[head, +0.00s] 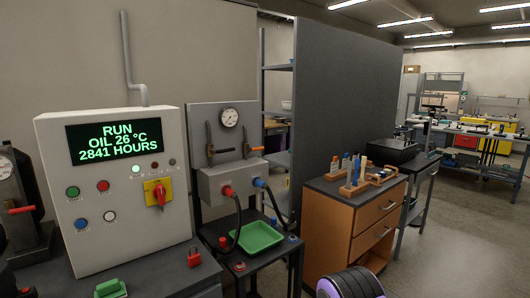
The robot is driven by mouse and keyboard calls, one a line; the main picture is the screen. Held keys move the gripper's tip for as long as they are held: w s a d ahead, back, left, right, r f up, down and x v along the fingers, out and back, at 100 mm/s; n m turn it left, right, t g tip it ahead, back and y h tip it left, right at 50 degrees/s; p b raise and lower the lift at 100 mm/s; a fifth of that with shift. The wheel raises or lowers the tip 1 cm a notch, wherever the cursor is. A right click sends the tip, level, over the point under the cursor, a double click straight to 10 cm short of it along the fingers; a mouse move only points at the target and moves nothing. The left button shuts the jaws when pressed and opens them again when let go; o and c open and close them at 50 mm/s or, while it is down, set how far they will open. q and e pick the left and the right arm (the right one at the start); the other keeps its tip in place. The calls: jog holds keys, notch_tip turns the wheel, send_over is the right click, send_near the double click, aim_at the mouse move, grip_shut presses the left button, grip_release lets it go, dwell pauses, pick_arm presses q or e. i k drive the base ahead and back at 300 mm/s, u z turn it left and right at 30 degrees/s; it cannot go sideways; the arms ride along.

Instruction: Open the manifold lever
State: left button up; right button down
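The manifold (222,182) is a light grey block on a grey back panel (196,127), left of centre in the head view. A round white gauge (229,117) is on the panel above it. Two upright brass-coloured valve stems stand over the block, a left one (209,138) and a right one (244,134). A red fitting and a blue fitting with black hoses are on the block's front. Neither of my grippers shows.
A control cabinet (115,220) with a lit display stands left of the manifold. A green tray (258,237) lies on the dark stand below the hoses. A wooden drawer cabinet (335,225) stands to the right. Open floor (460,245) lies at the far right.

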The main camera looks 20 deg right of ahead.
aim_at(213, 151)
jog(key=z, duration=1.55)
jog(key=i, duration=0.95)
jog(key=u, duration=0.2)
